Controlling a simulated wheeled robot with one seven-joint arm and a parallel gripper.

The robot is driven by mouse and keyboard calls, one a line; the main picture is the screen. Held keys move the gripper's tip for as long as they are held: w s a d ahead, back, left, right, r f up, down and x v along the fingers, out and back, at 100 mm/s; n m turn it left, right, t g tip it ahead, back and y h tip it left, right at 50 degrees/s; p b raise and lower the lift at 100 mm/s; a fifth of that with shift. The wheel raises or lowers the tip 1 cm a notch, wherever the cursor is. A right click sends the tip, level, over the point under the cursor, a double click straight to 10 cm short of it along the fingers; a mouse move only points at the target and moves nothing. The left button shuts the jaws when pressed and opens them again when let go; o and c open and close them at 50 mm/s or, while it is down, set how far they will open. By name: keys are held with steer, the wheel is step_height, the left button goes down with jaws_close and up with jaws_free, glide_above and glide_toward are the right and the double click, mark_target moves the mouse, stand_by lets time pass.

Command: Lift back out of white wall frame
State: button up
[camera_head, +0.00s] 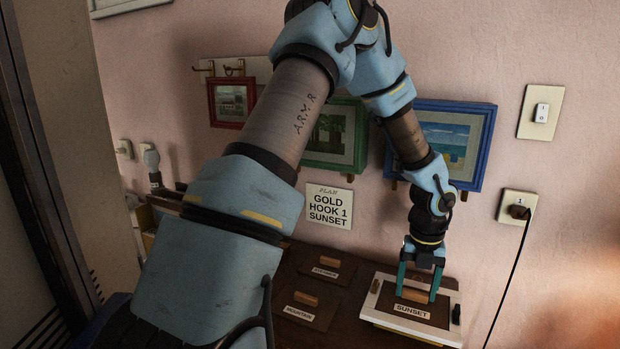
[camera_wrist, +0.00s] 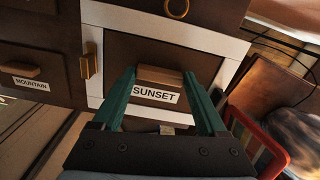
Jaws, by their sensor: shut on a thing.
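The white frame (camera_head: 400,325) lies flat on the dark cabinet top, at the lower right in the head view; it also shows in the wrist view (camera_wrist: 180,28). Its dark brown back (camera_head: 384,301), labelled SUNSET, sits inside the white border, and also fills the middle of the wrist view (camera_wrist: 205,62). The back has a wooden grip block (camera_wrist: 160,76). My gripper (camera_head: 418,295) points down with its teal fingers on either side of this block, shut on it. A brass clip (camera_wrist: 89,62) is on the border at the left in the wrist view.
Dark panels labelled MOUNTAIN (camera_head: 307,316) and another with a blurred label (camera_head: 325,262) lie left. Green (camera_head: 310,158), blue (camera_head: 485,130) and red (camera_head: 228,124) framed pictures hang behind. A note (camera_head: 329,206) reads GOLD HOOK 1 SUNSET. A black cord (camera_head: 507,285) hangs right.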

mark_target(415, 292)
steer(key=shift+r+p, duration=0.85)
steer(key=shift+p, duration=0.2)
stand_by(0.5)
steer(key=shift+r+p, duration=1.7)
steer(key=shift+p, duration=0.3)
